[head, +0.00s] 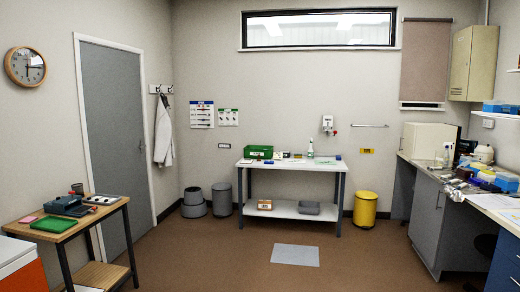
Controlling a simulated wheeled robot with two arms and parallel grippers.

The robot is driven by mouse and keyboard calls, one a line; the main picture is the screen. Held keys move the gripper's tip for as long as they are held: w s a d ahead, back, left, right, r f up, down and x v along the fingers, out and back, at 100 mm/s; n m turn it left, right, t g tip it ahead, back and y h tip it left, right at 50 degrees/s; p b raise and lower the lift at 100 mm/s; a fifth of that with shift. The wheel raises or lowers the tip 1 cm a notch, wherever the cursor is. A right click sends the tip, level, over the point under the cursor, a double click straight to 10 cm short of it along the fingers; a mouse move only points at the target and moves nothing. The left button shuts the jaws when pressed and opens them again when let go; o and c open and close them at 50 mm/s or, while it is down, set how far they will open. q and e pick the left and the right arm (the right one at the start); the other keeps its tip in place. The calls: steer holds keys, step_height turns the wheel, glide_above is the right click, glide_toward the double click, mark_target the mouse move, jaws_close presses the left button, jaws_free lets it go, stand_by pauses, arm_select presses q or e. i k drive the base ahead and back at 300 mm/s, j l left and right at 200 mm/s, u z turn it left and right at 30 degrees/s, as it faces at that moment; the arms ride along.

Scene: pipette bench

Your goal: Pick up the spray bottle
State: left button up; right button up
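A small spray bottle (310,149) with a pale green and white look stands upright on the white-topped bench (328,166) against the far wall. It is near the middle-right of the bench top, far across the room from me. Neither of my grippers shows in the head view, and nothing is touching the bottle.
A green crate (259,152) and small items share the bench top. A yellow bin (365,209) stands right of the bench, grey bins (221,199) left. A grey mat (295,255) lies on open floor before it. A wooden table (70,233) and a cluttered counter (440,178) flank the room.

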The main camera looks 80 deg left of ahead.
mark_target(310, 155)
steer(key=u, duration=2.3)
steer(key=i, duration=5.25)
steer(key=l, duration=0.1)
